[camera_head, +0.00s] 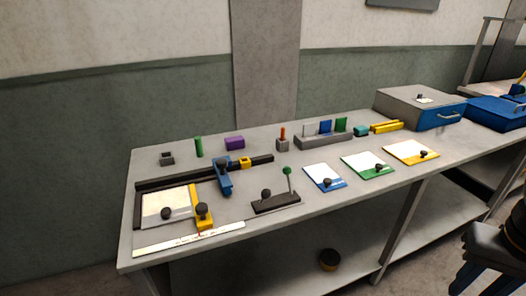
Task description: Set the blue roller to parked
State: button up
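The blue roller (224,178) appears to be the blue carriage with a dark knob at its front end. No marking for a parked position is readable. My gripper (476,279) is at the lower right, in front of the bench and far from the roller. Its blue fingers look apart with nothing visible between them; their tips are partly cut off.
A yellow slider (203,217) with a dark knob stands in front of the roller. A dark base (276,203) with a green-tipped lever is to its right. Blue, green and yellow framed cards (368,164) lie further right.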

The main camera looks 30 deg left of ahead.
aim_at(219, 164)
jog(key=z, duration=1.75)
jog(key=k, duration=1.25)
jog(key=u, duration=2.25)
